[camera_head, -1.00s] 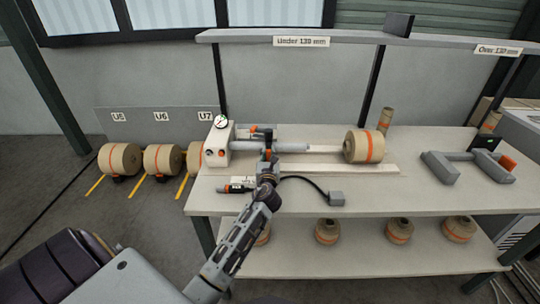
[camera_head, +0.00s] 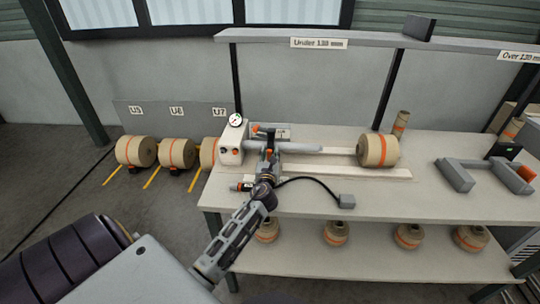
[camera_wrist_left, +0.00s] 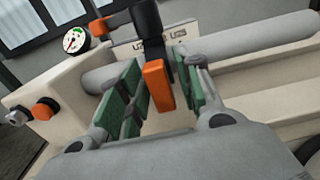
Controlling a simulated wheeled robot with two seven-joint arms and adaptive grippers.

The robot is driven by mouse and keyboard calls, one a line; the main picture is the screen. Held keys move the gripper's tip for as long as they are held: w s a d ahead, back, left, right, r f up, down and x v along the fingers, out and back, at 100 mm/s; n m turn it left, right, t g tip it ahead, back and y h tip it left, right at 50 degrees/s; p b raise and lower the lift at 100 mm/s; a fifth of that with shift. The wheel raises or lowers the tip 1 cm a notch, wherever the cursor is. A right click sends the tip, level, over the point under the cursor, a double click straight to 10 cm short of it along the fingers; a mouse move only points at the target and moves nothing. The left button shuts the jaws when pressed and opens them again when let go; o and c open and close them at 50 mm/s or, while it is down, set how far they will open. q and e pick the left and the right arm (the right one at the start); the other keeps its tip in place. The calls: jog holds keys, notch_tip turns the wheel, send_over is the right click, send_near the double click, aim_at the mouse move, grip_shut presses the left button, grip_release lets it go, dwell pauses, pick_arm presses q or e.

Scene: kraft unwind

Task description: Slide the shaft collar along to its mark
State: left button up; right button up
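A grey shaft (camera_head: 300,148) sticks out to the right from a cream block with a gauge. It also crosses the left wrist view (camera_wrist_left: 255,38). A dark collar (camera_wrist_left: 153,45) with an orange lever (camera_wrist_left: 158,85) sits around the shaft near the block. My left gripper (camera_wrist_left: 157,80) is over the shaft, with one green-padded finger on each side of the orange lever. The fingers look open, with narrow gaps beside the lever. In the head view my left gripper (camera_head: 268,156) hides most of the collar. A marking plate (camera_wrist_left: 165,38) with U-number labels stands behind the shaft. My right gripper is not in view.
The cream block (camera_head: 232,145) carries a round gauge (camera_head: 236,119). A kraft roll (camera_head: 378,150) sits at the shaft's right. A grey cradle (camera_head: 484,175) stands at the right. The front right bench top is clear.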

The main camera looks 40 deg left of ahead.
pick_arm(q)
jog(key=shift+d, duration=0.1)
dwell(0.3)
jog(key=shift+v, duration=6)
jog(key=shift+s, duration=0.1)
